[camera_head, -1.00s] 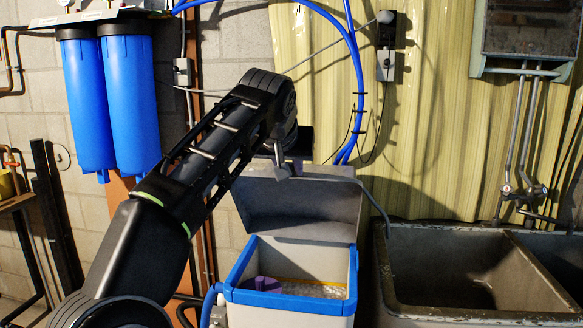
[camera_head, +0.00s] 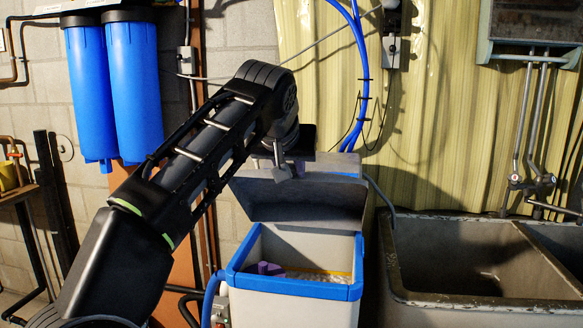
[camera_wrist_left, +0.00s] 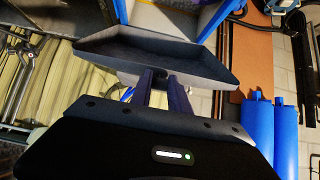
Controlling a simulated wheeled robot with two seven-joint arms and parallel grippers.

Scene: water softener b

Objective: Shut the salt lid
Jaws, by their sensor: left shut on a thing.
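The grey salt lid (camera_head: 300,204) stands raised at the back of the salt cabinet (camera_head: 300,291), its underside facing forward over the opening. The cabinet is pale with a blue rim; whitish salt (camera_head: 318,277) and a purple thing (camera_head: 265,269) show inside. My left gripper (camera_head: 289,170) is at the lid's upper edge, partly hidden behind my own wrist. In the left wrist view its two dark fingers (camera_wrist_left: 165,88) are shut on the edge of the tray-like lid (camera_wrist_left: 150,55). My right gripper is not in view.
A stone sink (camera_head: 455,275) stands close on the right, with taps (camera_head: 530,183) above it. Two blue filter housings (camera_head: 112,90) hang on the wall at left. Blue hoses (camera_head: 357,80) run down behind the lid.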

